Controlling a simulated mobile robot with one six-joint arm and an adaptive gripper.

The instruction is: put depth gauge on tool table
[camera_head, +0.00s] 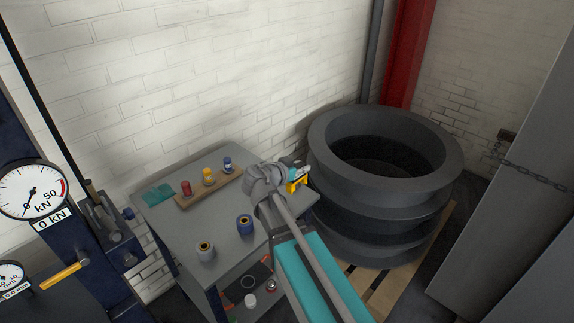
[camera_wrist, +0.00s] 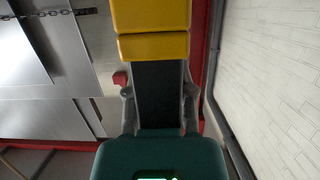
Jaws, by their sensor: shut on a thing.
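My gripper (camera_head: 291,173) is at the end of my arm, beyond the right edge of the tool table and next to the stacked rings. It is shut on the depth gauge (camera_head: 297,185), a small yellow piece held in the air. In the wrist view the yellow gauge (camera_wrist: 152,45) fills the top middle, in front of the dark finger. The grey tool table (camera_head: 222,210) stands against the brick wall, left of my gripper. My arm hides part of its right side.
On the table are a wooden rack (camera_head: 190,202) with red, yellow and blue pieces, a teal cloth (camera_head: 158,195) and two cylinders (camera_head: 245,225). Big dark rings (camera_head: 380,230) stand on a pallet to the right. A gauged press (camera_head: 32,190) is at left.

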